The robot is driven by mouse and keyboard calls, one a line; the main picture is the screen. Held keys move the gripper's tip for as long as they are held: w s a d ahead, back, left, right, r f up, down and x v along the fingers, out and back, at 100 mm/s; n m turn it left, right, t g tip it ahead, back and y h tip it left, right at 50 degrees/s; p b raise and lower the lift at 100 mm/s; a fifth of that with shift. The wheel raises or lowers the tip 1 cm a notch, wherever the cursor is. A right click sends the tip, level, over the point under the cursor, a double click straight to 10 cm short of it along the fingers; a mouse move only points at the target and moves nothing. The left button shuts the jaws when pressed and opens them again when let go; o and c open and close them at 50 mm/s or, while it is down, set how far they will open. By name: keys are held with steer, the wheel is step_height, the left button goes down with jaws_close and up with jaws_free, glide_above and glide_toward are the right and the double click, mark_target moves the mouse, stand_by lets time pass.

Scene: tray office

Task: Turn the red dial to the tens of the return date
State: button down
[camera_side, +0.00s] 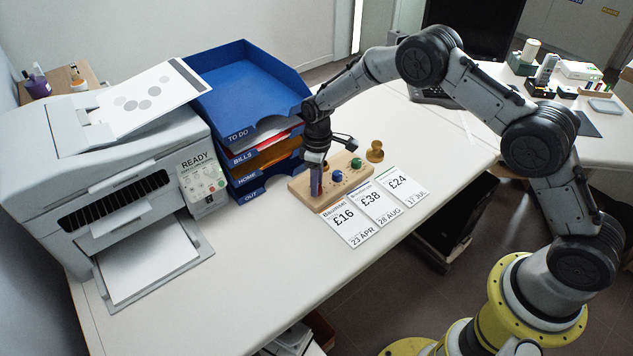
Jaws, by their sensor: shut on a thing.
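A wooden board (303,191) lies on the desk in front of the letter trays. A blue dial (337,176) sits in its middle and a green dial (356,163) towards its right end. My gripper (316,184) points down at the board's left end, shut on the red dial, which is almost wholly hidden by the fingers. Its setting cannot be read. Three slips lie in front: a £16 slip (345,222) marked 23 APR, a £38 slip (372,204) marked 28 AUG, and a £24 slip (401,187) that seems marked 17 JUL.
A blue tray stack (240,136) labelled TO DO, BILLS, HOME and OUT stands close behind my gripper. A printer (150,175) showing READY is at left. The desk front is clear.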

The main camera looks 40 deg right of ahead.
steer(key=shift+m, duration=1.9)
steer(key=c, duration=0.5)
jaws_free()
steer(key=shift+c, duration=0.2)
steer(key=shift+r, duration=0.1)
step_height(320, 180, up, 14)
steer(key=shift+d, duration=0.35)
steer(key=shift+w, duration=0.1)
